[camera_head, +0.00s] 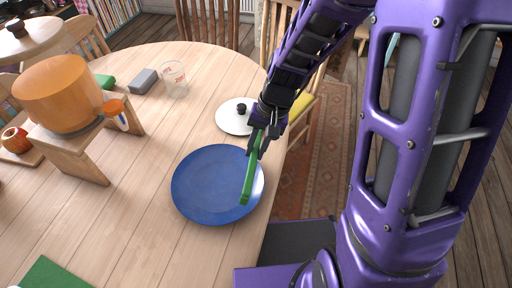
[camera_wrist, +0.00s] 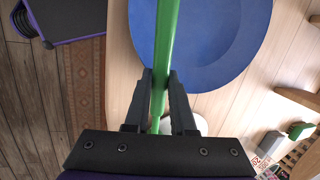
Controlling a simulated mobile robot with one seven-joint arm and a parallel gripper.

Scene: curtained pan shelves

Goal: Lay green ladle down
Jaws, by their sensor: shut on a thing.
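The green ladle (camera_head: 250,178) is held in my gripper (camera_head: 262,140) in the head view. Its long green shaft slants down over the right part of a blue plate (camera_head: 205,186). In the wrist view my gripper (camera_wrist: 160,98) is shut on the green shaft (camera_wrist: 165,45), which runs up the picture over the blue plate (camera_wrist: 220,50). The shaft's upper end leaves the wrist view. I cannot tell whether the ladle touches the plate.
A white lid (camera_head: 231,117) with a black knob lies beside my gripper. A wooden stand (camera_head: 75,150) bears an orange pot (camera_head: 58,92) at the left. A clear cup (camera_head: 175,80) and grey block (camera_head: 143,81) stand farther back.

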